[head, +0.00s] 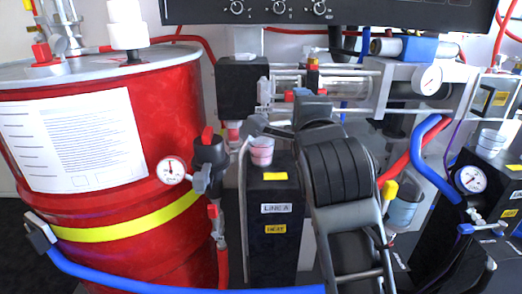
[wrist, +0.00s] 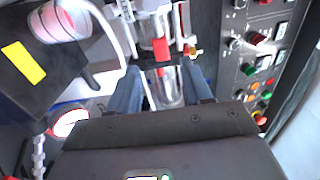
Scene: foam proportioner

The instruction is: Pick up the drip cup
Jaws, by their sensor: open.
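A small pale, pinkish cup (head: 262,151) stands upright on the black LINE A box (head: 270,225) in the head view. A similar clear cup (head: 491,142) stands on the black box at the right. The frames do not show which one is the drip cup. In the wrist view a clear cup (wrist: 58,20) sits on a black box at upper left, outside my fingers. My gripper (wrist: 164,88) is open, with a clear cylinder (wrist: 170,88) seen between its fingers; I cannot tell its depth.
A red drum (head: 165,110) fills the left. A horizontal sight tube (head: 345,84) and pipework stand behind my arm. A bucket (head: 402,212) hangs right of it. Blue and red hoses cross the right side. A button panel (wrist: 262,60) stands at right in the wrist view.

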